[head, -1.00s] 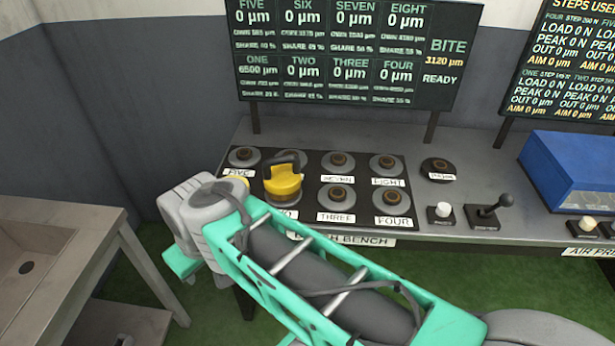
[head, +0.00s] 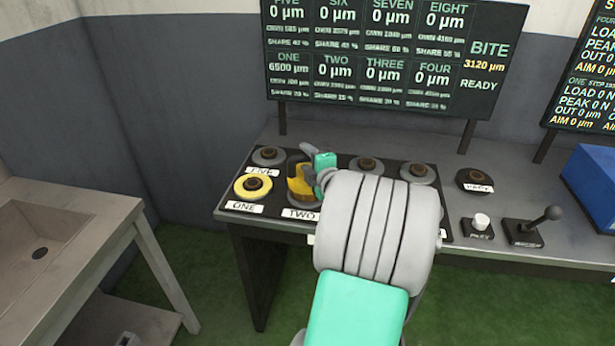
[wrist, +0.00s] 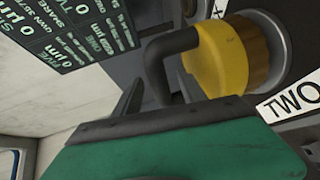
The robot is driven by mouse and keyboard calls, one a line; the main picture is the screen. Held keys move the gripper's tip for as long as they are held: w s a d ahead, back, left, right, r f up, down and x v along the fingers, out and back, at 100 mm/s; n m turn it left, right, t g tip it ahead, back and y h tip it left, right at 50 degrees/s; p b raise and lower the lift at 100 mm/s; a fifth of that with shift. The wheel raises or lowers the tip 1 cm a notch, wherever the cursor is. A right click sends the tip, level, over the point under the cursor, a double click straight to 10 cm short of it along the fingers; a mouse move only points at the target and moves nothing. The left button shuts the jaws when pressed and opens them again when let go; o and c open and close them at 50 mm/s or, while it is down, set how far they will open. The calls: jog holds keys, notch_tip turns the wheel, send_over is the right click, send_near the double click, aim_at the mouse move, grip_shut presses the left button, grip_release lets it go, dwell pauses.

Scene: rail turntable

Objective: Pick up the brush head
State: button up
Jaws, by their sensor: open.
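The brush head (head: 299,187) is a yellow cap with a dark bent handle, standing on the station labelled TWO on the bench. In the head view my gripper and wrist hide part of it. In the wrist view the yellow cap (wrist: 220,55) has a brown lower band, and its dark handle (wrist: 168,55) arches toward my gripper. My gripper (head: 312,160) is open, close beside the handle. In the wrist view one dark finger shows left of the handle. I cannot tell whether the handle lies between the fingers or is touched.
A yellow-ringed disc (head: 253,186) sits at station ONE, left of the brush head. Other grey discs (head: 368,166) stand behind and to the right. A white button (head: 481,222) and a joystick (head: 540,226) are farther right. A display board (head: 395,55) stands behind. A sink table (head: 70,215) is at left.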

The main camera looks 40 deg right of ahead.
jog(key=p+x, duration=0.1)
jog(key=x, duration=0.3)
jog(key=shift+d, duration=0.1)
jog(key=shift+c, duration=0.4)
grip_shut()
dwell(0.7)
jog(key=shift+r, duration=0.25)
